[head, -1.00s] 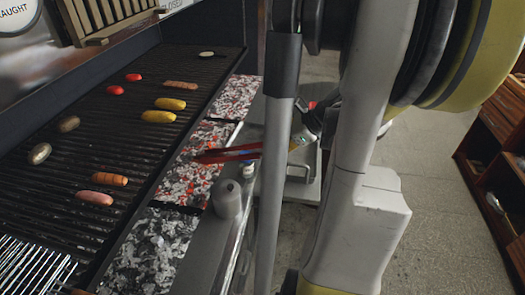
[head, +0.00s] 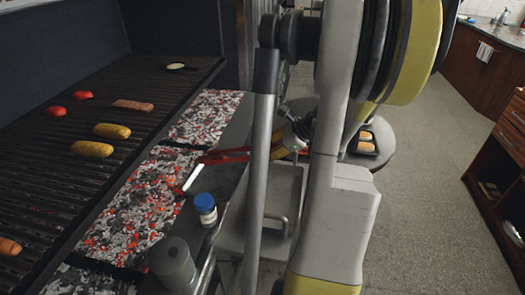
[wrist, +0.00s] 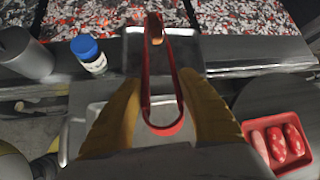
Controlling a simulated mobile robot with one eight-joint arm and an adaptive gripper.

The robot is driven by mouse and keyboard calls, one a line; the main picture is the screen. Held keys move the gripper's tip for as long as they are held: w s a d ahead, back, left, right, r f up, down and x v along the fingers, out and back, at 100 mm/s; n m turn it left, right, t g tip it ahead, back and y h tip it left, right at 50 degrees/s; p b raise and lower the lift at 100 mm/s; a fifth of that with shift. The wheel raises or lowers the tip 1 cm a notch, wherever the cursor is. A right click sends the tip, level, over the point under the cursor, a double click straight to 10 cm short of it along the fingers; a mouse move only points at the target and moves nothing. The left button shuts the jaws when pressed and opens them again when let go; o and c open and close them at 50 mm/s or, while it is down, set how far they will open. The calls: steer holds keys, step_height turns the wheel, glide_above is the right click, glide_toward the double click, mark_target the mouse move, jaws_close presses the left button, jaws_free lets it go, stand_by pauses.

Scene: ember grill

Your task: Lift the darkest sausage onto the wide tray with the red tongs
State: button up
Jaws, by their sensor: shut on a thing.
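My gripper (wrist: 160,80) has its yellow fingers shut around the red tongs (wrist: 176,75). The tongs' arms point away toward the grill, and they also show in the head view (head: 225,157), partly behind my arm. A brown patch shows by the tongs' tips in the wrist view; I cannot tell whether it is food. On the grill lie a scored reddish-brown sausage (head: 132,105) and an orange-brown sausage (head: 9,246) cut by the left edge. A grey metal tray (head: 286,186) is beside the grill, partly hidden by my arm. I cannot tell which sausage is darkest.
A blue-capped jar (head: 206,209) and a grey canister (head: 172,263) stand on the ledge. Yellow pieces (head: 92,149) and red pieces (head: 56,111) lie on the grill. Glowing embers (head: 135,205) border it. A red tray (wrist: 250,128) holds pink sausages. Floor at right is clear.

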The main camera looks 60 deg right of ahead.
step_height(320, 180, down, 8)
steer(key=b, duration=0.5)
steer(key=shift+a+r+b, duration=0.15)
steer(key=shift+b, duration=0.2)
steer(key=o, duration=1)
jaws_close()
steer(key=shift+s, duration=0.1)
